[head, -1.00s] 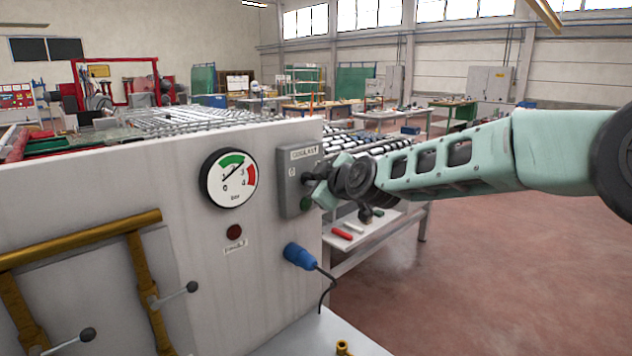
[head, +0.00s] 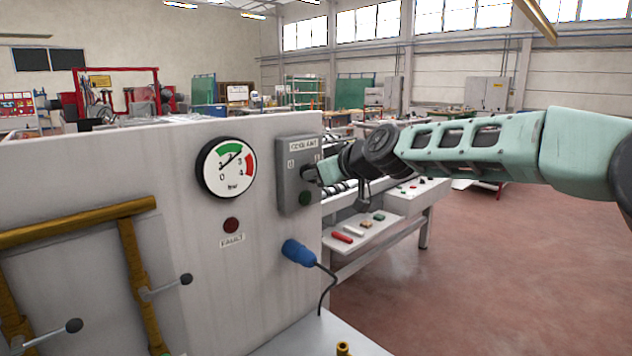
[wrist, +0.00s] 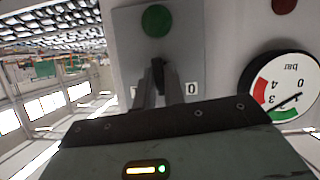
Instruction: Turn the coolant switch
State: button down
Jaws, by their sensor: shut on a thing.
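The coolant switch box (head: 286,170) is a grey box labelled COOLANT, at the right end of the white machine panel. It has a green lamp (head: 305,198) low on its face, which also shows in the wrist view (wrist: 157,20). My gripper (head: 314,174) reaches the box from the right. In the wrist view my gripper (wrist: 157,83) is shut on the dark switch knob (wrist: 158,70), with a finger on each side of it. A 0 mark shows right of the fingers there. The fingers hide part of the knob, so its exact setting is unclear.
Left of the box are a pressure gauge (head: 226,168) and a red fault lamp (head: 231,225). A blue plug (head: 298,253) with a cable is below. Yellow pipes (head: 80,225) with levers stand at left. A side table (head: 375,228) is behind the arm. The floor at right is clear.

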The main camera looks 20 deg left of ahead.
jog(key=shift+w+d+m+g+y, duration=0.15)
jog(key=shift+m+g+y, duration=0.35)
jog(key=shift+m+g, duration=0.8)
jog(key=shift+w+a+m+g+y, duration=0.1)
jog(key=shift+m+g+y, duration=0.45)
jog(key=shift+m, duration=1.35)
jog(key=c, duration=1.5)
grip_release()
jog(key=shift+d+b, duration=0.2)
jog(key=shift+b, duration=0.2)
jog(key=b+v, duration=0.8)
jog(key=v, duration=0.9)
jog(key=shift+d, duration=0.1)
